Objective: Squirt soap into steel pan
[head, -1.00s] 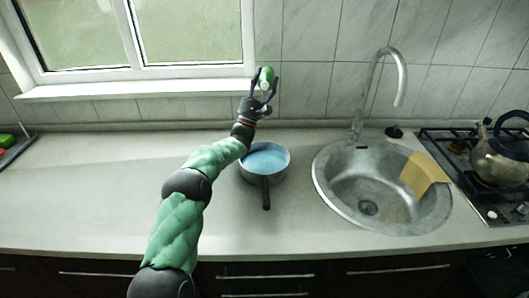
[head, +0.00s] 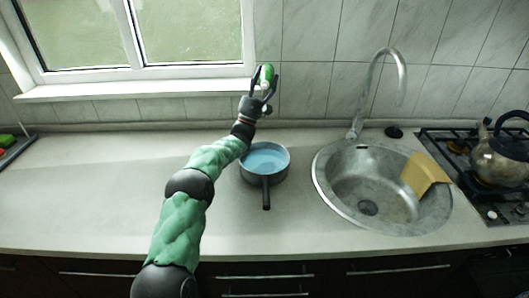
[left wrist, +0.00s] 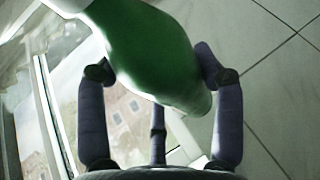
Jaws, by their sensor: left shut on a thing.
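A steel pan (head: 265,176) with a dark handle stands on the counter left of the sink, and its inside looks light blue. My left gripper (head: 262,84) is raised behind and above the pan, near the window's right edge. It is shut on a green soap bottle (head: 267,74), which also shows large in the left wrist view (left wrist: 150,50). There the bottle is tilted between the fingers, with a white part at its upper left end. I cannot tell whether any soap is coming out. My right gripper is not in view.
A round steel sink (head: 345,200) with a tall faucet (head: 401,80) is right of the pan. A yellow cloth (head: 424,174) hangs over its right side. A kettle (head: 500,158) stands on the stove (head: 455,150). The counter's left part (head: 100,190) is mostly clear.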

